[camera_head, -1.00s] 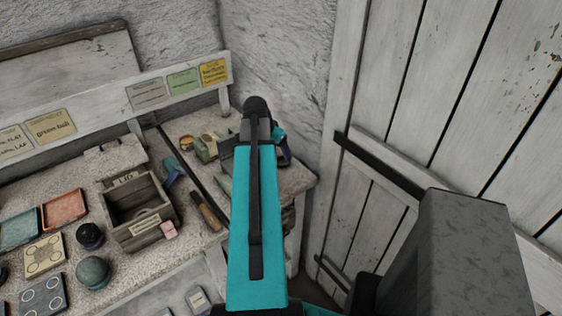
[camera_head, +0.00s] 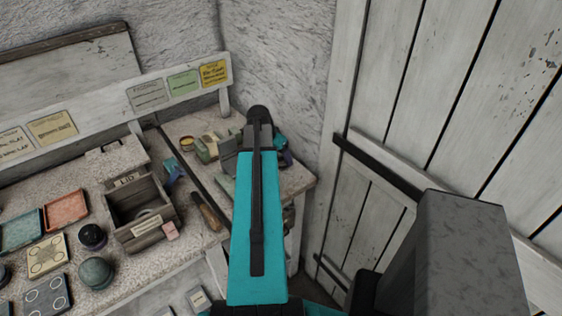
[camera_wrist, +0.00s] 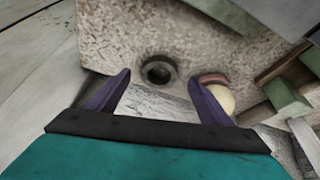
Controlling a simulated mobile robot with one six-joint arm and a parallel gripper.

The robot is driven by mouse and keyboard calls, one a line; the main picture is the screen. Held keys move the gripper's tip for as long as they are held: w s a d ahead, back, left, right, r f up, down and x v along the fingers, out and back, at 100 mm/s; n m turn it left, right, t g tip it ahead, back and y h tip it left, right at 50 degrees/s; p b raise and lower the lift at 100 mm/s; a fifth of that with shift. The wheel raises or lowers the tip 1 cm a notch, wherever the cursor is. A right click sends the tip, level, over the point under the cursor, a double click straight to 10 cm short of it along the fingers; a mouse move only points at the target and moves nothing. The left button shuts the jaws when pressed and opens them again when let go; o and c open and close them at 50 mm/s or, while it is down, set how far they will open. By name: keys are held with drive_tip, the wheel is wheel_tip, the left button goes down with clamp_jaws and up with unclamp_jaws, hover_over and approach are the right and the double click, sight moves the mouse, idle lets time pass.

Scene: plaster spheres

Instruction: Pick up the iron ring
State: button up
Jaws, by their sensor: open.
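The iron ring (camera_wrist: 158,71) shows in the wrist view as a small dark round ring with a hole. It lies flat on the speckled bench top (camera_wrist: 115,35), close to its edge. My gripper (camera_wrist: 158,77) is open, with its two purple fingers apart. In the wrist view the ring appears between and slightly beyond the fingertips, with nothing gripped. I cannot tell the height of the fingers above the bench. In the head view my arm hides the ring and most of the gripper.
A pale round object with a reddish part (camera_wrist: 218,95) lies close beside the right finger. Green and wooden blocks (camera_wrist: 285,95) stand farther right. In the head view, a wooden box (camera_head: 141,212) and a wooden-handled tool (camera_head: 207,211) lie left of my arm. A plank wall (camera_head: 440,90) stands right.

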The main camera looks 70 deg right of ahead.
drive_tip(key=shift+p+x, duration=0.45)
drive_tip(key=shift+x, duration=1)
drive_tip(key=shift+c, duration=0.4)
drive_tip(key=c, duration=1.3)
drive_tip(key=shift+o, duration=0.2)
drive_tip(key=shift+r, duration=0.15)
wheel_tip(320, 180, up, 10)
drive_tip(key=b, duration=0.3)
drive_tip(key=shift+w, duration=0.1)
